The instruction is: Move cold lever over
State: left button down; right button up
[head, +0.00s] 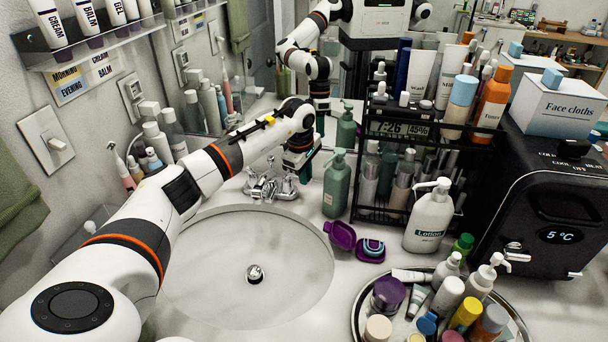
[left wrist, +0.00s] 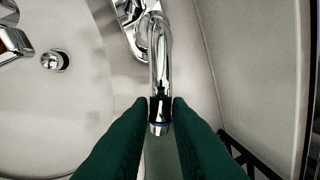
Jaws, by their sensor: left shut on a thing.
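The chrome faucet (head: 268,183) stands at the back edge of the white sink basin (head: 215,275). In the left wrist view its cold lever (left wrist: 160,60) is a slim chrome bar with a bluish band near its tip. My left gripper (head: 300,172) is at the right side of the faucet in the head view. In the left wrist view my left gripper (left wrist: 160,112) has its dark green fingers on both sides of the lever's end, shut on it. In the head view the contact is too small to make out. My right gripper is not in view.
A green pump bottle (head: 337,186) stands close to the right of my left gripper. A black rack (head: 395,190) of bottles is behind it. An open purple case (head: 342,236), a lotion bottle (head: 428,220) and a loaded tray (head: 358,318) fill the right side. The basin is empty.

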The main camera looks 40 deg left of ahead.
pick_arm(q)
jog(key=c, duration=1.3)
grip_release()
jog(key=shift+c, duration=0.2)
jog(key=shift+r, duration=0.1)
notch_tip(320, 180, up, 12)
jog(key=s+b, duration=0.1)
jog(key=s, duration=0.1)
jog(key=shift+b, duration=0.35)
jog(key=shift+s+f, duration=0.1)
jog(key=shift+f, duration=0.1)
